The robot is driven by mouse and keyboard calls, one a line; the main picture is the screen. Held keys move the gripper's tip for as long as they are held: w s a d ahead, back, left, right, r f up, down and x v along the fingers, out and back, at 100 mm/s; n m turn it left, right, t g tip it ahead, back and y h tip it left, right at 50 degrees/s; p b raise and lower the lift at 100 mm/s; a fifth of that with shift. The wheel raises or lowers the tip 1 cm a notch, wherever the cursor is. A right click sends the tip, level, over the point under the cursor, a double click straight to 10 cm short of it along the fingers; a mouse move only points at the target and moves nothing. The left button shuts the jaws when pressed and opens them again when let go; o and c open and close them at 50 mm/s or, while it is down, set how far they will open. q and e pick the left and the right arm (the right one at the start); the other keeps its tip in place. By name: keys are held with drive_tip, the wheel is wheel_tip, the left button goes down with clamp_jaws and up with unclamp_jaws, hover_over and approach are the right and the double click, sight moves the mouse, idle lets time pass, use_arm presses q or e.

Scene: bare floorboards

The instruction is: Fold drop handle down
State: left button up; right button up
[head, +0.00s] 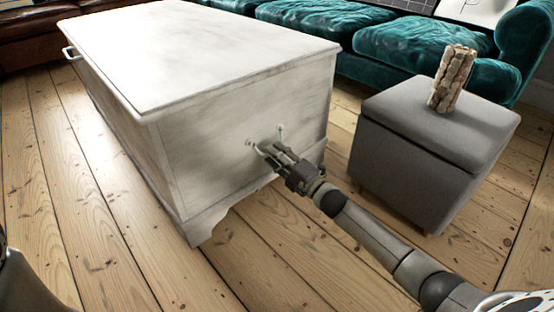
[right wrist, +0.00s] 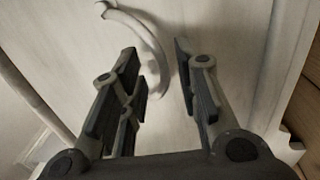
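A white wooden chest (head: 245,120) stands on the floorboards. A pale metal drop handle (head: 250,143) is on its near end panel, mostly hidden behind my right gripper in the head view. In the right wrist view the handle (right wrist: 150,45) is a curved bar. It runs from the upper left down into the gap between the fingers. My right gripper (head: 268,150) is at the handle and close to the panel. Its fingers (right wrist: 162,75) are apart, and I see no clear grip on the bar. The handle's exact tilt is hard to tell. My left gripper is out of view.
A grey cube stool (head: 415,160) with a bundle of wood-like sticks (head: 452,78) on it stands right of the chest. A teal sofa (head: 330,20) is behind. A similar handle (head: 70,52) is on the chest's far left. The floor (head: 90,240) in front is clear.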

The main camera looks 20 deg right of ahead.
drive_tip(key=shift+c, duration=0.5)
clamp_jaws()
drive_tip(key=shift+w+a+f+t+b, duration=0.1)
drive_tip(key=shift+w+f+t+b, duration=0.3)
drive_tip(key=shift+b, duration=0.55)
drive_tip(key=shift+f+t+y, duration=0.1)
drive_tip(key=shift+t+y, duration=0.2)
drive_tip(key=shift+t, duration=0.1)
drive_tip(key=c, duration=0.5)
unclamp_jaws()
drive_tip(key=shift+w, duration=0.1)
drive_tip(key=shift+c, duration=0.2)
drive_tip(key=o, duration=0.6)
drive_tip(key=shift+r, duration=0.2)
drive_tip(key=shift+o, duration=0.2)
drive_tip(key=v, duration=1.2)
